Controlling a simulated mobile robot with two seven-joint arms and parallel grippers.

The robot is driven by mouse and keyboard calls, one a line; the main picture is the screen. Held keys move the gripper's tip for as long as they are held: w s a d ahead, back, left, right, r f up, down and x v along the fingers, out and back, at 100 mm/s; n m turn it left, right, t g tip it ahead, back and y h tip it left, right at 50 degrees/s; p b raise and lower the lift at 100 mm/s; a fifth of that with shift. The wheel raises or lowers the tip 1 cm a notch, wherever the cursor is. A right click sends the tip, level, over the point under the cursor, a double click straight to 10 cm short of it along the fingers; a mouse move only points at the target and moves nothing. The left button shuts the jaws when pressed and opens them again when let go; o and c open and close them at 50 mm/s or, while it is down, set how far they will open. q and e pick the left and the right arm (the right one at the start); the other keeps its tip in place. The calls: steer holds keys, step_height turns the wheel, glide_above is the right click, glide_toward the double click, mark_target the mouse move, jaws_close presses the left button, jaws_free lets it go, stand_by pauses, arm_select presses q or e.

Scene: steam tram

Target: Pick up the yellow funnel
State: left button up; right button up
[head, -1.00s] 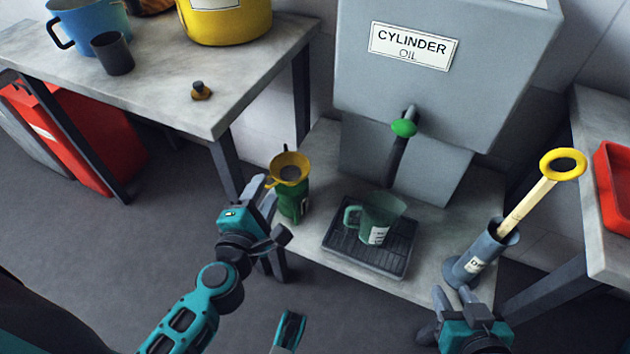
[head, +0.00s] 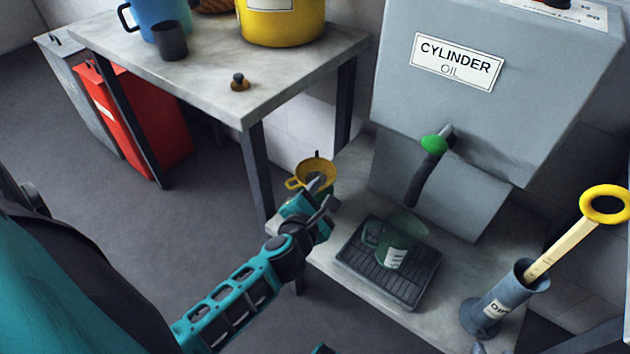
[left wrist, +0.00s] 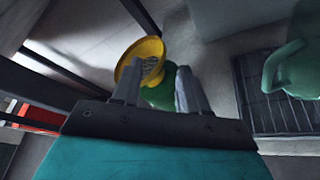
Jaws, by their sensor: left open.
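The yellow funnel (head: 318,170) sits in the top of a green container on the low grey bench. A small handle sticks out to its left. In the left wrist view the funnel (left wrist: 152,48) shows just beyond the fingertips, more toward the left finger. My left gripper (head: 322,192) is open and empty, close in front of the funnel and partly hiding the green container. In the left wrist view its fingers (left wrist: 160,72) stand apart, with the green container (left wrist: 160,95) showing between them. Whether they touch anything cannot be told. Only a small tip of my right gripper shows at the bottom edge.
A black drip tray (head: 375,278) with a green jug (head: 393,255) stands right of my left gripper. Above it is the tap of the cylinder oil tank (head: 530,110). A grey holder (head: 490,312) with a yellow-ringed dipstick stands further right. A table (head: 210,85) is at upper left.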

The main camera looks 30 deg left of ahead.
mark_target(327, 186)
arm_select(q)
steer(key=shift+b+x, duration=0.85)
steer(key=shift+x, duration=2.2)
steer(key=shift+c, duration=0.2)
jaws_close()
